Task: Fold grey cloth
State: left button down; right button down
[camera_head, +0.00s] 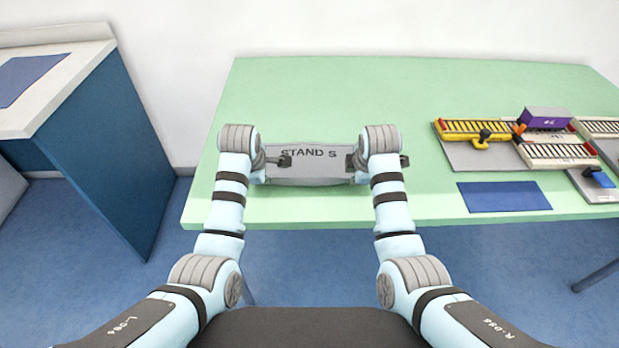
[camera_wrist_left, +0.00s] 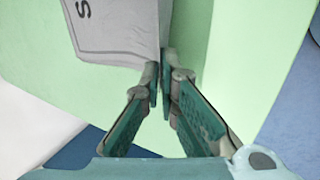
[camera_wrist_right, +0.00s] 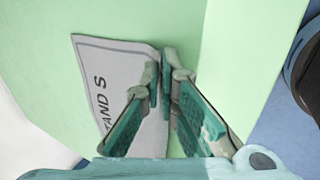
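The grey cloth (camera_head: 312,171) lies near the front edge of the green table, with the dark letters "STAND S" showing along its upper part. My left gripper (camera_head: 286,160) is at its left part and my right gripper (camera_head: 350,162) at its right part. In the left wrist view, the fingertips (camera_wrist_left: 161,78) are closed together on an edge of the cloth (camera_wrist_left: 120,30). In the right wrist view, the fingertips (camera_wrist_right: 160,75) are closed on the cloth's edge near a corner (camera_wrist_right: 125,65). My wrists partly hide both ends of the cloth in the head view.
A blue mat (camera_head: 503,196) lies at the table's right front. Behind it stand a yellow gantry crane (camera_head: 475,128), rails and a purple container (camera_head: 545,117). A blue cabinet with a pale top (camera_head: 75,85) stands to the left. The table behind the cloth is clear.

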pick_arm(q)
jog(key=shift+s+f, duration=0.1)
jog(key=shift+f, duration=0.05)
pick_arm(e)
jog(key=shift+s+f, duration=0.1)
jog(key=shift+f, duration=0.05)
pick_arm(q)
jog(key=shift+w+d+f, duration=0.1)
jog(key=shift+w+f, duration=0.05)
jog(key=shift+w, duration=0.2)
pick_arm(e)
jog(key=shift+w+d+f, duration=0.1)
jog(key=shift+w+f, duration=0.05)
jog(key=shift+w, duration=0.15)
pick_arm(q)
jog(key=c, duration=2.1)
grip_release()
jog(key=shift+w, duration=0.1)
jog(key=shift+c, duration=0.2)
pick_arm(e)
jog(key=c, duration=2.1)
grip_release()
jog(key=shift+w, duration=0.1)
pick_arm(q)
jog(key=o, duration=0.6)
pick_arm(e)
jog(key=o, duration=0.6)
pick_arm(q)
jog(key=shift+s, duration=0.2)
